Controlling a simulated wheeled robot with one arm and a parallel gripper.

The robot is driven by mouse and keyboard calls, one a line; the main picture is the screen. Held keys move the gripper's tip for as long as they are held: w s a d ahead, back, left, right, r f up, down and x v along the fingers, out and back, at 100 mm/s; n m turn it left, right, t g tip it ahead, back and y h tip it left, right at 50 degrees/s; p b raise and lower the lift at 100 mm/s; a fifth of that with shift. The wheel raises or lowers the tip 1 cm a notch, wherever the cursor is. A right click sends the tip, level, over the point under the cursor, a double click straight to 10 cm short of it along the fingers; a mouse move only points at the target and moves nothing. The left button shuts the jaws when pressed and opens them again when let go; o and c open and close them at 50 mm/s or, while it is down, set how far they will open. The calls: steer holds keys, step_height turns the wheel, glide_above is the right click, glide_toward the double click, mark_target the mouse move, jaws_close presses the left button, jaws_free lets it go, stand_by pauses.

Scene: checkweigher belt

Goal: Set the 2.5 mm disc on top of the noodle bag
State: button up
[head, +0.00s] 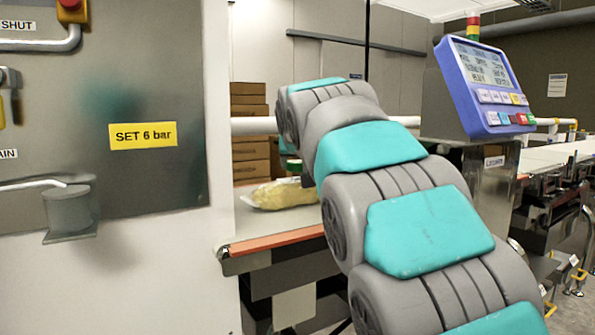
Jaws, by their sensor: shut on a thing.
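The noodle bag (284,194), a clear bag with pale yellow contents, lies on the belt table in the middle of the head view. My arm crosses in front of its right end. A small green and yellowish thing (294,166) shows just above the bag, beside my arm. I cannot tell whether it is the 2.5 mm disc, or whether it touches the bag. My gripper is hidden behind my own arm links, so its jaws and what they hold cannot be seen.
A grey panel (95,120) with a yellow "SET 6 bar" label stands close at left. An orange-edged belt end (275,241) is below the bag. Brown cartons (250,130) stand behind. A blue control display (485,85) and another conveyor (560,155) are at right.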

step_height(320, 180, down, 2)
stand_by(0.4)
steer(key=o, duration=1.4)
steer(key=shift+c, duration=0.2)
steer(key=shift+r, duration=0.1)
steer(key=v, duration=1.2)
